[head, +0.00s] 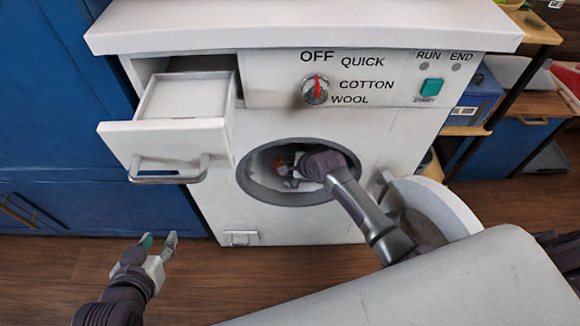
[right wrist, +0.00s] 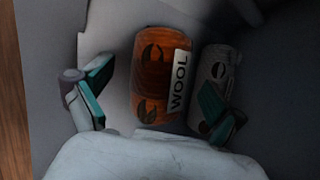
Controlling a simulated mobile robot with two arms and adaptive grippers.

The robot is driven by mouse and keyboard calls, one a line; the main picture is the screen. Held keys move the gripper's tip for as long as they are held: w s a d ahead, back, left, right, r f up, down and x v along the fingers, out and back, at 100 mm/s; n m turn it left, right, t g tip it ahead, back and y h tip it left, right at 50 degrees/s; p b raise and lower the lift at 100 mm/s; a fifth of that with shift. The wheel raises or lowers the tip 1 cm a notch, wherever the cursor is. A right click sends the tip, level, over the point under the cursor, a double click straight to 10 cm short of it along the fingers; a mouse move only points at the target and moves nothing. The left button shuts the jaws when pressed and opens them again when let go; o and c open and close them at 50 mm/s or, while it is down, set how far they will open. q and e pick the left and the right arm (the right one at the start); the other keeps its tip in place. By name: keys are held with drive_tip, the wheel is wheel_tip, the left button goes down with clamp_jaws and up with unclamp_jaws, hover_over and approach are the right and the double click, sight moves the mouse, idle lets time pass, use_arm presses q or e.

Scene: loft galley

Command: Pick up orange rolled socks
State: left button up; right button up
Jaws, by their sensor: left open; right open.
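The orange rolled socks (right wrist: 160,75) lie inside the washing machine drum in the right wrist view, with a label reading WOOL. In the head view only a small orange patch (head: 285,160) of them shows past my right gripper. My right gripper (right wrist: 155,105) is open inside the drum, its left finger left of the orange socks and its right finger over the grey roll. A grey patterned roll (right wrist: 213,72) lies directly right of the orange socks. My left gripper (head: 159,243) is open and empty, low in front of the machine.
The white washing machine (head: 275,130) has its detergent drawer (head: 165,140) pulled out and its round door (head: 440,210) swung open to the right. The round opening's rim (head: 252,185) surrounds my right arm. Blue cabinets (head: 55,100) stand at the left. The wooden floor (head: 200,275) is clear.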

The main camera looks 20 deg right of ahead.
drive_tip(key=shift+c, duration=0.3)
drive_tip(key=c, duration=1.2)
